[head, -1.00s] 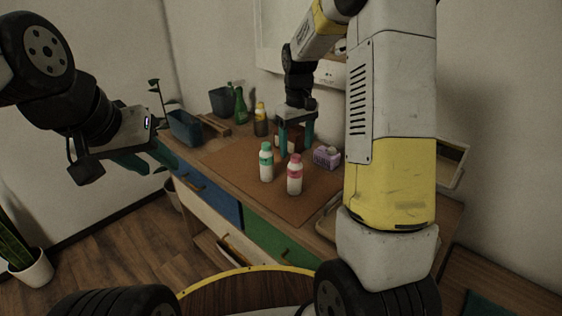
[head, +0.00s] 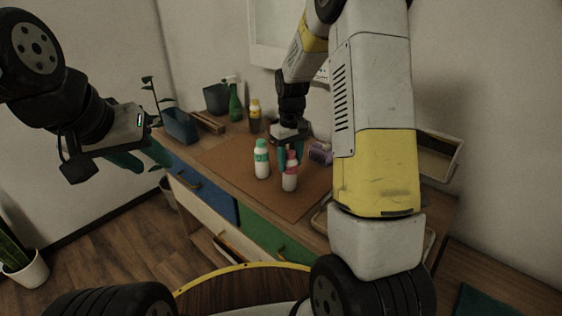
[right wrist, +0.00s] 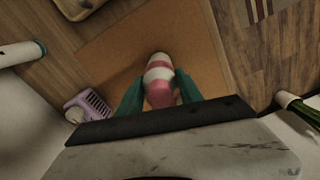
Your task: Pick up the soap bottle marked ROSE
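A white bottle with a pink cap and pink band (head: 290,180) stands upright on the brown mat; its wording is too small to read. My right gripper (head: 290,150) is around its upper part, coming from behind and above. In the right wrist view, the pink-and-white bottle (right wrist: 159,72) lies between the two teal fingers (right wrist: 161,88), which look open with little room on either side; contact is unclear. A similar white bottle with a green cap and band (head: 261,160) stands just left of it. My left gripper (head: 140,158) is off to the left, away from the bottles; its finger gap is unclear.
The brown mat (head: 225,160) covers the desk's middle. A purple basket-like object (head: 320,153) is close behind the right gripper. A dark bottle with a yellow top (head: 254,115), a green spray bottle (head: 235,103) and a blue bin (head: 180,126) stand at the back left.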

